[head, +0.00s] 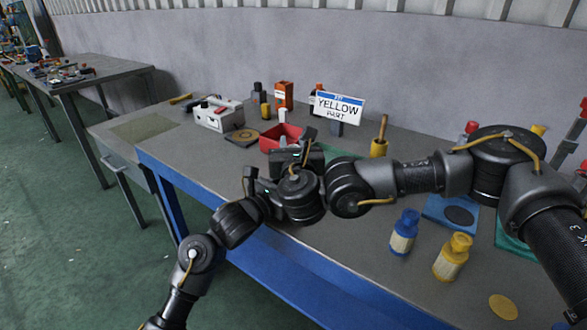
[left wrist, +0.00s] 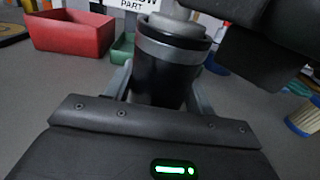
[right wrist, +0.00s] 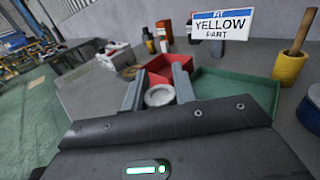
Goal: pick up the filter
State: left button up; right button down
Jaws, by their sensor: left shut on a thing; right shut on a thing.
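The filter appears to be the black cylinder (left wrist: 165,80) with a grey band and pale top in the left wrist view. My left gripper (left wrist: 160,90) is shut on its body, one finger on each side. In the right wrist view, my right gripper (right wrist: 160,88) is shut around a pale grey round piece (right wrist: 160,96), which looks like the top of the same filter. In the head view both grippers meet close together over the table's front part, and the arms mostly hide the filter there.
A red bin (head: 270,139) and a green tray (right wrist: 235,90) lie behind the grippers. A "YELLOW PART" sign (head: 338,106) stands at the back. The table's left front is clear.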

notch_tip(320, 180, up, 10)
dwell(0.7)
pick_arm(q)
jog(key=o, duration=1.2)
jog(key=shift+c, duration=0.2)
jog(key=v, duration=1.2)
jog(key=shift+s+f, duration=0.1)
pick_arm(e)
jog(key=shift+f, duration=0.1)
